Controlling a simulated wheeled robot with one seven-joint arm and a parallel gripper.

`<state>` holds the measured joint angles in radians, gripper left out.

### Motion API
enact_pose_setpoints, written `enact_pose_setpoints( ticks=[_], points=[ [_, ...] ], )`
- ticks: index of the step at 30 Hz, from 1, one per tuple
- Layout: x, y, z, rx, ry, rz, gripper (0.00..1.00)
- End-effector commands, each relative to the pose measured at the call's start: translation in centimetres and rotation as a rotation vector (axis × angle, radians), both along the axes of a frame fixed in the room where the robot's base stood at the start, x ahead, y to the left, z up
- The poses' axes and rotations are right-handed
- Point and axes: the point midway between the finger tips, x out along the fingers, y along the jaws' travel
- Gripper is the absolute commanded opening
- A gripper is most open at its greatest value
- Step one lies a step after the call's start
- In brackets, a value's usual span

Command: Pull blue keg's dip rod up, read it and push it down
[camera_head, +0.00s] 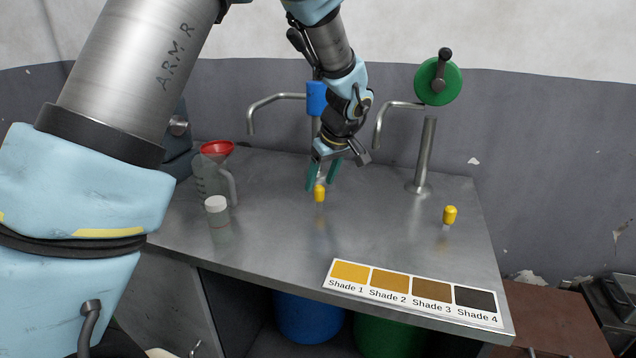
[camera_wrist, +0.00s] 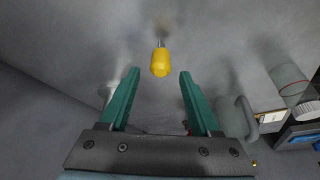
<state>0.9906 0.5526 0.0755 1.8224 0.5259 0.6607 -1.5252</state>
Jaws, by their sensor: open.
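The blue keg (camera_head: 308,318) stands under the steel counter, its top hidden. A yellow knob (camera_head: 320,193), likely its dip rod's handle, stands low on the counter above it, in front of the blue pump. My gripper (camera_head: 322,184) is open and empty, pointing down just above this knob. In the wrist view the knob (camera_wrist: 160,62) shows at the gap between the fingertips (camera_wrist: 160,73). I cannot tell whether the fingers touch it. The four-shade card (camera_head: 410,293) lies on the counter's front edge.
A second yellow knob (camera_head: 450,215) stands at the right, above the green keg (camera_head: 388,338). Pump spouts with a blue part (camera_head: 317,98) and a green wheel (camera_head: 437,82) rise behind. A jug with a red funnel (camera_head: 217,149) and a white-capped jar (camera_head: 217,210) stand left.

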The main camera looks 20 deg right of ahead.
Motion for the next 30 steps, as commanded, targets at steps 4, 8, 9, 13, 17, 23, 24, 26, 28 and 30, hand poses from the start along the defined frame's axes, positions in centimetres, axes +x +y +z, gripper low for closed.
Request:
enact_pose_setpoints(
  ticks=[4, 8, 9, 13, 17, 23, 24, 26, 28, 30],
  points=[
    [0.7, 0.1, -1.7, 0.001, 0.0, -0.001, 0.63],
    [1.0, 0.2, -2.4, 0.0, 0.0, 0.0, 0.63],
    [1.0, 0.2, -2.5, 0.0, 0.0, 0.0, 0.63],
    [1.1, 0.2, -2.6, -0.001, 0.0, 0.0, 0.63],
    [1.1, 0.2, -2.6, -0.001, 0.0, 0.0, 0.63],
    [1.0, 0.2, -2.6, -0.001, 0.0, 0.0, 0.41],
    [1.0, 0.2, -2.6, -0.001, 0.0, 0.0, 0.36],
    [1.0, 0.2, -2.6, -0.001, 0.0, 0.0, 0.29],
    [1.0, 0.2, -2.6, -0.001, 0.0, 0.0, 0.22],
    [1.0, 0.2, -2.6, -0.001, 0.0, 0.0, 0.14]
  ],
)
